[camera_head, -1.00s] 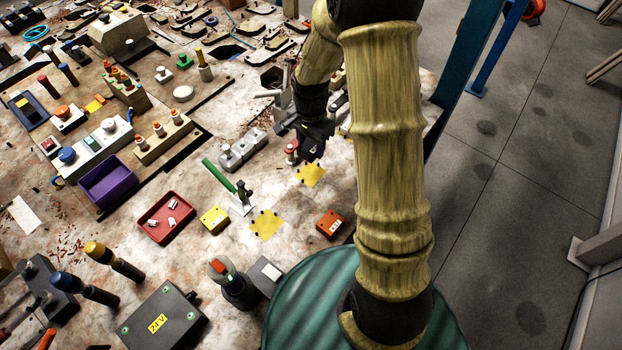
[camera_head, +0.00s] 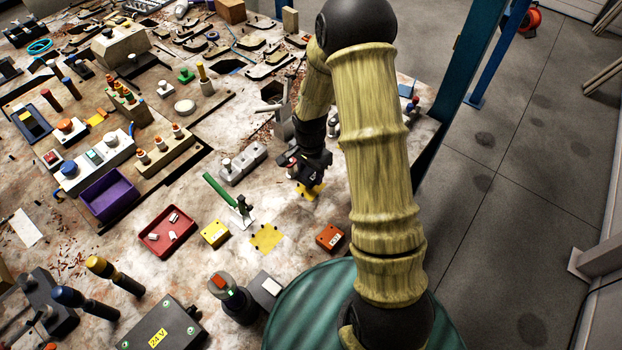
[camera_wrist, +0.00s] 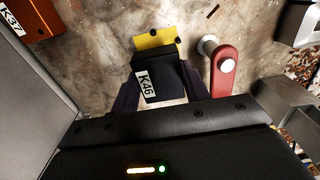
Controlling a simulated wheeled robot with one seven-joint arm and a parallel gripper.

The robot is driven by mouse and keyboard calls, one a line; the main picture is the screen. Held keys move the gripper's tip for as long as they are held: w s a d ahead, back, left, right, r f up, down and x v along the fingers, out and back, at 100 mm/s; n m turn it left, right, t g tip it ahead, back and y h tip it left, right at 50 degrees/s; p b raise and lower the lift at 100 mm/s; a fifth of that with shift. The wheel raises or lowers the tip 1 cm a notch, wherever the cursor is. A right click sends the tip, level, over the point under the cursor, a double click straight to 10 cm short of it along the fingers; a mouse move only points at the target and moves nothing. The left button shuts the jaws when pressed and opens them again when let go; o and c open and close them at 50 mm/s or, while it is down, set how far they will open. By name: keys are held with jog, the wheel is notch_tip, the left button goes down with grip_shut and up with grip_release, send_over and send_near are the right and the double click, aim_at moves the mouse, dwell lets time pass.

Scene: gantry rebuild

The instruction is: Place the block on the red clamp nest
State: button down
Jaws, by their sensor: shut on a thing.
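My gripper (camera_wrist: 160,95) is shut on a black block (camera_wrist: 163,78) with a white K46 label, one finger on each side. The yellow pad of the red clamp nest (camera_wrist: 156,40) shows just beyond the block in the wrist view, partly covered by it. The red clamp lever (camera_wrist: 224,72) with its silver pivot is right of the block, apart from it. In the head view my gripper (camera_head: 308,178) is over that yellow pad (camera_head: 312,192). I cannot tell whether the block touches the pad.
An orange block marked K37 (camera_wrist: 32,16) lies at the upper left of the wrist view. In the head view, a second yellow pad (camera_head: 265,238) by a green-handled clamp (camera_head: 219,191) is bare. A yellow block (camera_head: 214,233) and a red tray (camera_head: 167,230) stand left of it.

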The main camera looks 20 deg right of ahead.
aim_at(310, 180)
jog(key=shift+w+f+p, duration=0.1)
jog(key=shift+f+p, duration=0.3)
jog(key=shift+f, duration=1.65)
jog(key=shift+f, duration=0.15)
jog(key=c, duration=0.7)
grip_release()
notch_tip(310, 180, up, 12)
jog(key=shift+r+b, duration=0.15)
jog(key=shift+b, duration=0.95)
